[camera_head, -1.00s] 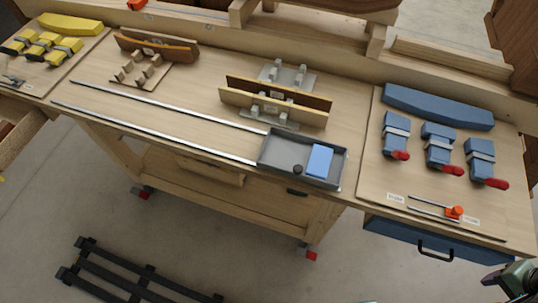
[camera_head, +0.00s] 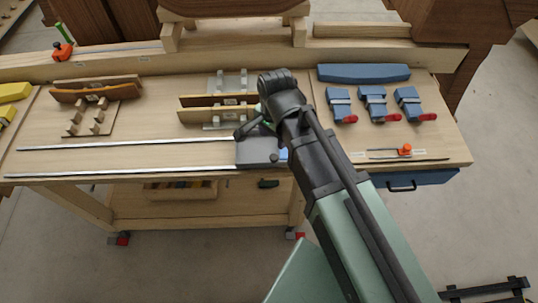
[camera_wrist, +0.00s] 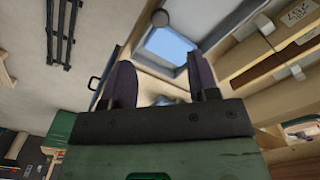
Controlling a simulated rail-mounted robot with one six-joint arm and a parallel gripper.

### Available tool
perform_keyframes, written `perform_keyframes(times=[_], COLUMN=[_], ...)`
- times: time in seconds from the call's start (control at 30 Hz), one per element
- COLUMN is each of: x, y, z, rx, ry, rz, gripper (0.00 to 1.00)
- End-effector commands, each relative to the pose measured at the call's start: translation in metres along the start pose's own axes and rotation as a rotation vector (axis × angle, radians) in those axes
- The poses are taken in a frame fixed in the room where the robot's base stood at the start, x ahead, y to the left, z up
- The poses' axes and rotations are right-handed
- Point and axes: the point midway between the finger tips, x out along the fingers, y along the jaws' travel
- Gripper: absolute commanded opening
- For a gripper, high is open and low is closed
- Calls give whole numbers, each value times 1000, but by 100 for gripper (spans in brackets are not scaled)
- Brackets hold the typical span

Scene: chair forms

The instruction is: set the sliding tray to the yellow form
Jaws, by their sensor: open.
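The grey sliding tray (camera_head: 256,152) sits at the right end of its two metal rails (camera_head: 120,145), on the bench. It carries a blue pad, mostly behind my arm in the head view. The pad (camera_wrist: 167,44) and a round knob (camera_wrist: 160,18) show in the wrist view, beyond my fingers. The yellow form (camera_head: 14,91) is at the far left, cut by the frame edge. My gripper (camera_wrist: 159,66) is open, with nothing visible between its fingers. It is near the tray; its exact height above the tray is unclear.
A brown curved form (camera_head: 96,92) and a pale wooden form (camera_head: 228,113) stand behind the rails. The blue form (camera_head: 362,73) and several blue clamps (camera_head: 372,103) are on the right board. The bench between the rails looks clear.

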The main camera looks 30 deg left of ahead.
Motion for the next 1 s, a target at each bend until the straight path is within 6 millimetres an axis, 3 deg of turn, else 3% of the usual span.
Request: perform_keyframes(times=[0.4,0.5,0.83,1.0], x=[90,105,106,106], y=[0,0,0,0], z=[0,0,0,0], rx=[-2,-2,-2,-3], ry=[0,0,0,0], rz=[0,0,0,0], gripper=[55,55,55,30])
